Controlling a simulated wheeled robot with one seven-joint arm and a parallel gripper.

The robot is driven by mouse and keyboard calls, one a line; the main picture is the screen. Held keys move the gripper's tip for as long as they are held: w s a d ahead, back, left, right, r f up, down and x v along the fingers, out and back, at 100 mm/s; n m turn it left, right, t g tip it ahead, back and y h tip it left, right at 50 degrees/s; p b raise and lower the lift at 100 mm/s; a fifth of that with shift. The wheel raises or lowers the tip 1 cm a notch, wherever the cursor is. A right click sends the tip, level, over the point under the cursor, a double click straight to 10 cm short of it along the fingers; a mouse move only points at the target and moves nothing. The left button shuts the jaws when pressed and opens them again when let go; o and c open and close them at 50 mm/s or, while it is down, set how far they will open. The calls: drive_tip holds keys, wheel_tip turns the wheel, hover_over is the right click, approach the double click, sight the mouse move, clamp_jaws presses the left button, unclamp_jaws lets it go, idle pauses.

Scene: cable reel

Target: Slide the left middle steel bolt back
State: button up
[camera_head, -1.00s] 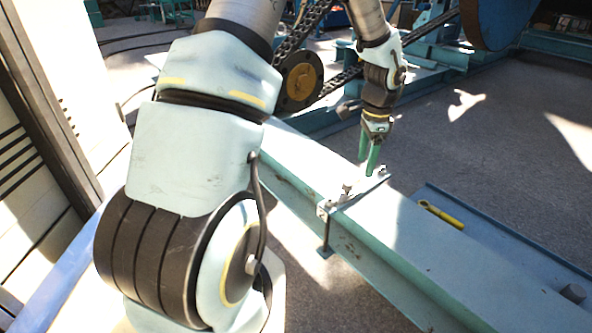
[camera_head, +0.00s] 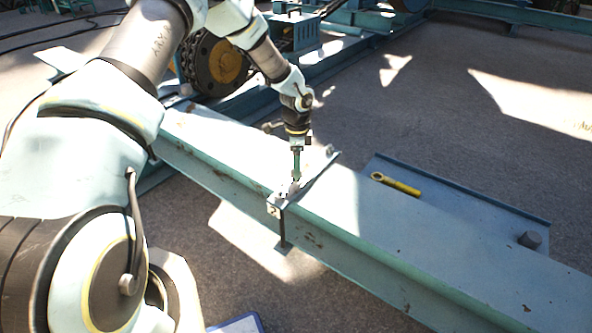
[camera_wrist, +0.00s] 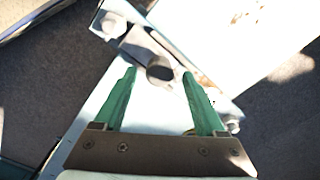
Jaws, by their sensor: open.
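A steel strap plate (camera_head: 318,172) lies across the top of the pale blue beam. A steel bolt (camera_head: 294,187) stands on it near the front end. In the wrist view a dark round bolt head (camera_wrist: 160,70) shows in the plate (camera_wrist: 190,80), between my fingertips. My gripper (camera_head: 296,176) points down just over this bolt, its green fingers apart and empty. In the wrist view my gripper (camera_wrist: 160,74) has one finger each side of the bolt head; I cannot tell whether they touch it.
The beam (camera_head: 400,235) runs from back left to front right. A blue tray (camera_head: 465,205) behind it holds a yellow wrench (camera_head: 395,184) and a dark cylinder (camera_head: 530,240). Another bolt (camera_head: 331,150) stands at the plate's far end. The floor at right is clear.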

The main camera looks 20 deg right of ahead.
drive_tip(key=shift+f, duration=1)
clamp_jaws()
idle(0.8)
